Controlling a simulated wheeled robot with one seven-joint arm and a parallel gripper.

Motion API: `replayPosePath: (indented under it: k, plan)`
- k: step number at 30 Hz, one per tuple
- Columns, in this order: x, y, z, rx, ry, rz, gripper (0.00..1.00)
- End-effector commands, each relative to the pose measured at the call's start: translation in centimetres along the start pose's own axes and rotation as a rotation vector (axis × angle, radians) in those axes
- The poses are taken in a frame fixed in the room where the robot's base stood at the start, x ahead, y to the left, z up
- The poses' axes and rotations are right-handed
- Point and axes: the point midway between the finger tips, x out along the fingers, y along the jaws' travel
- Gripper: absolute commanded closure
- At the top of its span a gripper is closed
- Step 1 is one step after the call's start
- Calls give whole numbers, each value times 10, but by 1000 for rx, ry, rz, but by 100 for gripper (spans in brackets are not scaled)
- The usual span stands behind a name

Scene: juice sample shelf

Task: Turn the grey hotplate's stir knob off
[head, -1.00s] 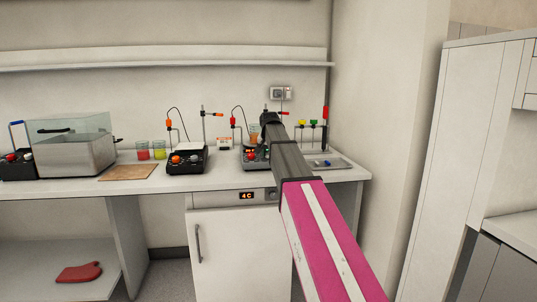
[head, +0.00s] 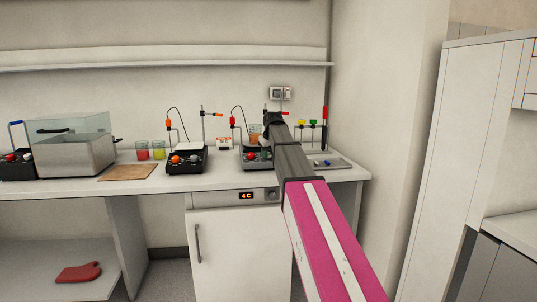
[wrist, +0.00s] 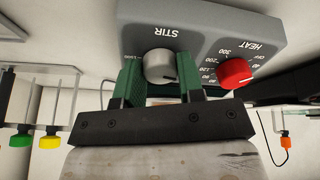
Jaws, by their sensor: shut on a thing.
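The grey hotplate (head: 246,165) stands on the bench, partly behind my arm in the head view. In the wrist view its grey front panel (wrist: 205,17) is upside down, with STIR and HEAT lettering. The grey stir knob (wrist: 160,66) sits between the two green fingers of my gripper (wrist: 159,73), which is shut on it. The red heat knob (wrist: 234,73) is beside the right finger, apart from it. The knob's exact setting cannot be read. My fingers are hidden in the head view.
A black hotplate (head: 187,161) stands left of the grey one, with beakers (head: 150,150) and a brown board (head: 128,172) further left. A tray (head: 338,164) and a rack with coloured caps (head: 313,123) are to the right. A shelf (head: 160,58) runs above.

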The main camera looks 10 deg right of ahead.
Motion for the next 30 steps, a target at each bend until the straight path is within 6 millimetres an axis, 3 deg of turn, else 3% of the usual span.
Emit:
replayPosePath:
  k: [12,30]
  plan:
    - [0,1,0,-220,-1,-24,88]
    - [0,1,0,-260,-1,-29,88]
